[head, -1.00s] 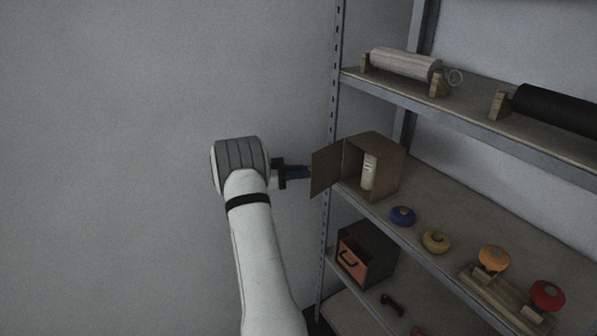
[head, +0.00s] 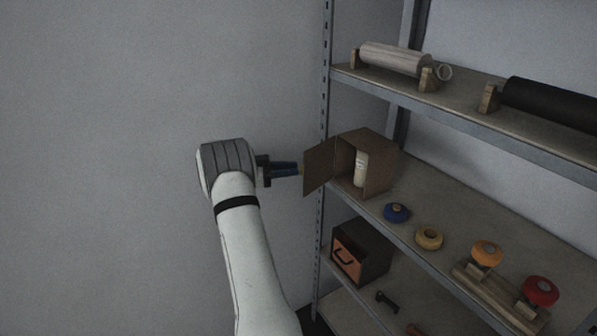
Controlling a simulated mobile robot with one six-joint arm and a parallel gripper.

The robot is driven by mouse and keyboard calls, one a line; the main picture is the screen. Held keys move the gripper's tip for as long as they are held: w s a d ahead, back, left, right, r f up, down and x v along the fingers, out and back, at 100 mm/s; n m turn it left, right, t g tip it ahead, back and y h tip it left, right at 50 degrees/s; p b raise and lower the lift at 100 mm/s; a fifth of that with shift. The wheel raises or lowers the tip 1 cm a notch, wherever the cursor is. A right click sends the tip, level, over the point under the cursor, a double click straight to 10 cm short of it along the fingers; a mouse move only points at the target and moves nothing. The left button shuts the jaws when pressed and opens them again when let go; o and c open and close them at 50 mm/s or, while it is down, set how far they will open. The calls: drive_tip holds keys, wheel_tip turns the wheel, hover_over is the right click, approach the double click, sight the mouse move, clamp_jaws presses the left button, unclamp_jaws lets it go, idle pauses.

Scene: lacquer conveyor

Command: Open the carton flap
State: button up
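The brown carton (head: 380,165) stands at the left end of the middle shelf, with its front open. Its flap (head: 319,165) is swung out to the left, past the shelf's upright. A pale cylinder (head: 360,168) stands inside the carton. My gripper (head: 298,170) is at the left of the flap, its blue fingers pointing right with the tips at or very near the flap's outer edge. I cannot tell whether the fingers touch or grip the flap, or how far apart they are.
The shelf's metal upright (head: 325,110) is close behind the flap. Blue (head: 396,212) and yellow (head: 429,237) rings lie right of the carton. A dark box with an orange drawer front (head: 347,260) sits below. Free room lies left, before the grey wall.

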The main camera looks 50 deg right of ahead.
sight(316, 164)
drive_tip(key=v, duration=0.4)
drive_tip(key=shift+s+a+f, duration=0.1)
drive_tip(key=shift+a, duration=0.1)
drive_tip(key=shift+o, duration=0.2)
drive_tip(key=o, duration=0.3)
drive_tip(key=shift+s+h, duration=0.1)
drive_tip(key=shift+h, duration=0.2)
drive_tip(key=shift+o, duration=0.8)
drive_tip(key=shift+s+r+n+t+h, duration=0.2)
drive_tip(key=shift+r+n+t+h, duration=0.1)
drive_tip(key=shift+r+n+t, duration=0.15)
drive_tip(key=s+n+t+h, duration=0.1)
drive_tip(key=n+t+h, duration=0.1)
drive_tip(key=t, duration=0.1)
drive_tip(key=s+a+r+n+t+h, duration=0.1)
drive_tip(key=t, duration=0.1)
drive_tip(key=shift+s+n+p, duration=0.3)
drive_tip(key=shift+n+p, duration=0.05)
drive_tip(key=s+d+n+t, duration=0.1)
drive_tip(key=d+f+n+t+p, duration=0.1)
drive_tip(key=d+t, duration=0.1)
drive_tip(key=s+d+n+t+p, duration=0.1)
drive_tip(key=d+t, duration=0.1)
drive_tip(key=shift+s+f+t, duration=0.25)
drive_tip(key=shift+s+f, duration=0.05)
drive_tip(key=shift+s, duration=0.1)
